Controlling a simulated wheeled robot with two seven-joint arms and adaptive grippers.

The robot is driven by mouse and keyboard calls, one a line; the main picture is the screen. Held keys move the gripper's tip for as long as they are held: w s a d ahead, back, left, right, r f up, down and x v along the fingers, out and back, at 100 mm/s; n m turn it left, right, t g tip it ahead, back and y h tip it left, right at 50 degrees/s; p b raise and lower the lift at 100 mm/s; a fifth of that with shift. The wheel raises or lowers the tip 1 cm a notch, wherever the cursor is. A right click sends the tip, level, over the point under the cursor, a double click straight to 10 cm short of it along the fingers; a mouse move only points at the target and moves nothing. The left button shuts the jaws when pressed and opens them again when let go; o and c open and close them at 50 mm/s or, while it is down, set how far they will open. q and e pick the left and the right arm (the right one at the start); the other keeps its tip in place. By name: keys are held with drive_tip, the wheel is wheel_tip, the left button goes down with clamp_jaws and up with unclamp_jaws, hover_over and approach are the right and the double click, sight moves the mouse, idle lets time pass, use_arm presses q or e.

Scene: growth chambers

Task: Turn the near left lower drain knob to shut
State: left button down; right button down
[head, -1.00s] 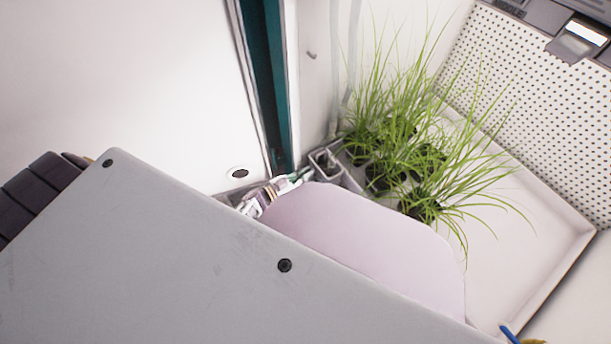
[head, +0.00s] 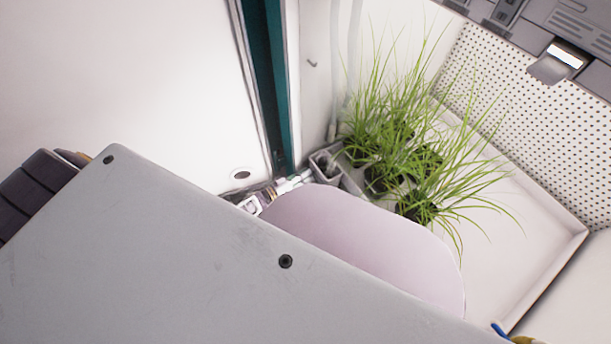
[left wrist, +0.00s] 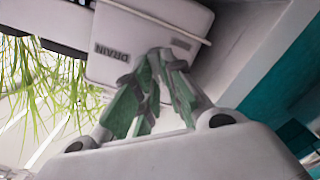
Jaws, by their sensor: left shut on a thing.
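A white drain box (left wrist: 135,50) fills the upper middle of the left wrist view. Its label DRAIN (left wrist: 120,54) reads upside down. My left gripper (left wrist: 163,62) has its green-padded fingers converging at the face of the box, beside the label. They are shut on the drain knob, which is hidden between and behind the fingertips. In the head view my left gripper (head: 283,188) shows small, low beside the teal post, largely covered by my own arm. The knob cannot be made out there, nor its turned position. My right gripper is not in view.
Grassy plants (head: 400,150) in dark pots stand on a white tray (head: 525,215) right of the gripper. A teal post (head: 262,80) and a white wall (head: 120,80) are close on the left. A perforated panel (head: 540,110) stands behind the tray.

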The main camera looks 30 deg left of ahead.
use_arm(q)
drive_tip(key=n, duration=0.3)
drive_tip(key=shift+a+f+n, duration=0.15)
drive_tip(key=shift+a+n, duration=0.1)
drive_tip(key=shift+n, duration=0.15)
drive_tip(key=n, duration=0.2)
drive_tip(key=shift+w+f+n, duration=0.1)
drive_tip(key=shift+f+n, duration=0.05)
drive_tip(key=shift+n, duration=0.15)
drive_tip(key=n, duration=0.3)
drive_tip(key=shift+a+f, duration=0.1)
drive_tip(key=shift+f, duration=0.05)
drive_tip(key=shift+n, duration=0.5)
drive_tip(key=c, duration=1.5)
unclamp_jaws()
